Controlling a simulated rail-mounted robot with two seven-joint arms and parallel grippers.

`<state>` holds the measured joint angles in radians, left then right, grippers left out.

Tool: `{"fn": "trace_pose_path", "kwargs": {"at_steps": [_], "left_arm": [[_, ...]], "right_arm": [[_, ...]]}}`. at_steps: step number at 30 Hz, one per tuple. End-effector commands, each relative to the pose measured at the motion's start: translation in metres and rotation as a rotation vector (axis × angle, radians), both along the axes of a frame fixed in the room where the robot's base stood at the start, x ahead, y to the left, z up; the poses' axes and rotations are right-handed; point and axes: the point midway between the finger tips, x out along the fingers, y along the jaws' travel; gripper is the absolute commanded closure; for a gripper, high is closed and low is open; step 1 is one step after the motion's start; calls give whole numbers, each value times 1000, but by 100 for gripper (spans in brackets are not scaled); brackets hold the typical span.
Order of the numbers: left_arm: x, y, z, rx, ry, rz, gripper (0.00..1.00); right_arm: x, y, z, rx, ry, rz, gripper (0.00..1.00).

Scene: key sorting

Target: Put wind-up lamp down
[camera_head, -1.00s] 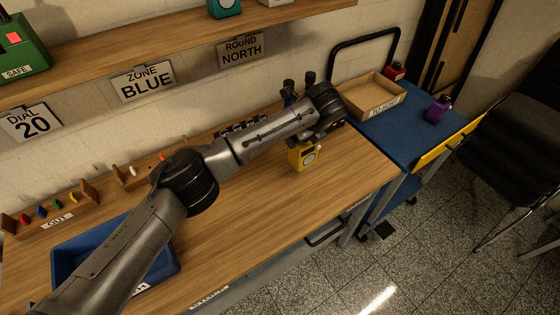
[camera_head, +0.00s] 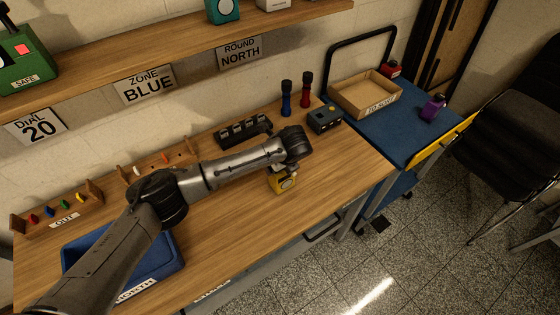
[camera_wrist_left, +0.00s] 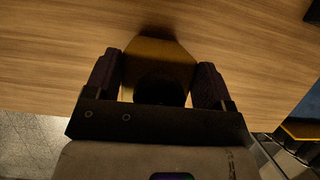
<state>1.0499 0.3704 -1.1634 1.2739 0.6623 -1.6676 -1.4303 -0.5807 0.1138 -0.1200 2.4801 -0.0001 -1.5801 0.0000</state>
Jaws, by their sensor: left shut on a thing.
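The wind-up lamp appears to be the yellow boxy thing with a round pale face (camera_head: 282,184), low over the wooden bench near its front right part. My left gripper (camera_head: 285,171) is shut on it from above. In the left wrist view the yellow body (camera_wrist_left: 160,50) sits between the two dark fingers (camera_wrist_left: 160,85), with the wood close beneath. I cannot tell whether the lamp touches the wood. My right gripper is not in view.
A blue bin (camera_head: 125,258) stands front left on the bench. A dark slotted rack (camera_head: 243,132), blue and red torches (camera_head: 286,98) and a dark box (camera_head: 324,119) stand at the back. A cardboard tray (camera_head: 347,103) lies on the blue cart. Bench wood right of the lamp is clear.

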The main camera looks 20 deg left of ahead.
Motion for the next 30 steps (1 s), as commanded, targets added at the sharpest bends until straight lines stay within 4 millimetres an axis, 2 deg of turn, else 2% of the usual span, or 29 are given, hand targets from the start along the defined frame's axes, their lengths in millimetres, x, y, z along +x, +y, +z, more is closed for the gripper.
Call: {"fn": "trace_pose_path", "kwargs": {"at_steps": [11,12,18,26,30], "left_arm": [[0,0,-3,0,0,0,64],[0,0,-3,0,0,0,21],[0,0,-3,0,0,0,2],[0,0,-2,0,0,0,0],[-1,-3,7,-1,-2,-2,0]], "right_arm": [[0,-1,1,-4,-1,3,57],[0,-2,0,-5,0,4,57],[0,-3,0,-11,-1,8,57],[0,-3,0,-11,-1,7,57],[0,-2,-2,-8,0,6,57]]}}
